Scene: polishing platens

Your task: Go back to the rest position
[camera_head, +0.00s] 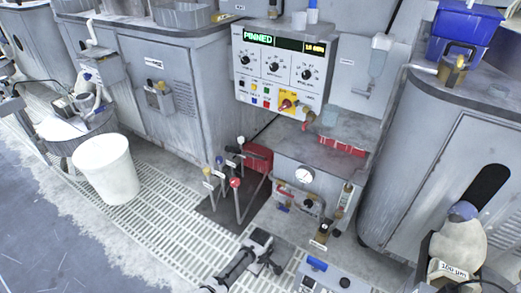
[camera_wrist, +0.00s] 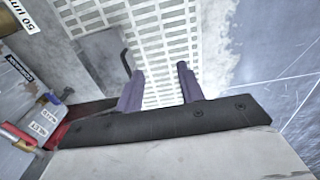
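My gripper (camera_wrist: 157,80) shows in the wrist view with its two purple-grey fingers apart. Nothing is between them; only white floor grating (camera_wrist: 165,50) shows beyond. In the head view, a dark and grey arm end (camera_head: 258,255) is low at the middle, over the grating in front of the control bench; its fingers are too small there to judge. The rest position itself is not marked in either view.
A control panel (camera_head: 282,70) reading "PINNED" stands at the back above a gauge box (camera_head: 305,178). Levers with coloured knobs (camera_head: 235,183) rise left of it. A white bucket (camera_head: 106,170) stands left. A cabinet with a jug (camera_head: 458,235) in front is right. Grating at lower left-centre is clear.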

